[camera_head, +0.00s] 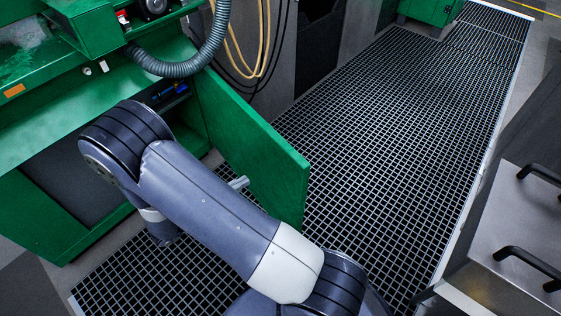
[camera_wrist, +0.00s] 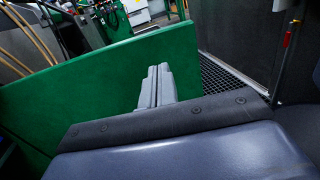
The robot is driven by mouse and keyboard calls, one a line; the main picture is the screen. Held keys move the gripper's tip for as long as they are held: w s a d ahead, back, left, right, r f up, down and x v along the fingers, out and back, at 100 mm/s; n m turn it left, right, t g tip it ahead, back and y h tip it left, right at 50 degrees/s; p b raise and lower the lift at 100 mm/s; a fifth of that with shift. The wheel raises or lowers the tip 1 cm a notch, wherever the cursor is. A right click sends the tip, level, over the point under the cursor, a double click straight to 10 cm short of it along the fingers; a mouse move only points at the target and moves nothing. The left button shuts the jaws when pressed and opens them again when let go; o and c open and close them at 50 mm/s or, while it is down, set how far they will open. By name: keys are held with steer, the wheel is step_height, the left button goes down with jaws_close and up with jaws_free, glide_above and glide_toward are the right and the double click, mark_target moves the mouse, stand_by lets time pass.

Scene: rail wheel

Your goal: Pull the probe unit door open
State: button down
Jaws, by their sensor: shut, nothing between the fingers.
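The probe unit door (camera_head: 252,150) is a flat green panel. It stands swung out from the green cabinet (camera_head: 60,215), leaving an opening with a dark interior and blue items. In the wrist view the door (camera_wrist: 95,95) fills the left and middle. My gripper (camera_head: 239,183) is at the door's cabinet-facing side, near its free end, mostly hidden behind my arm. In the wrist view my gripper's two grey fingers (camera_wrist: 159,72) are together with nothing between them, in front of the green face. I cannot tell whether they touch the door.
Grid flooring (camera_head: 400,130) runs along the right of the door and is clear. A grey hose (camera_head: 185,65) and tan cables (camera_head: 262,40) hang above the door's hinge end. A grey cabinet with black handles (camera_head: 525,255) stands at the right.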

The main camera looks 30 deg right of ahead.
mark_target(287, 156)
steer(key=d, duration=0.4)
steer(key=w+d+b, duration=0.1)
steer(key=d, duration=0.7)
steer(key=shift+w+d, duration=0.2)
steer(key=w+d, duration=0.1)
steer(key=d, duration=0.8)
steer(key=w+d, duration=0.2)
steer(key=d, duration=0.6)
steer(key=shift+w+d+b, duration=0.3)
steer(key=shift+d+b, duration=0.05)
steer(key=shift+d, duration=0.05)
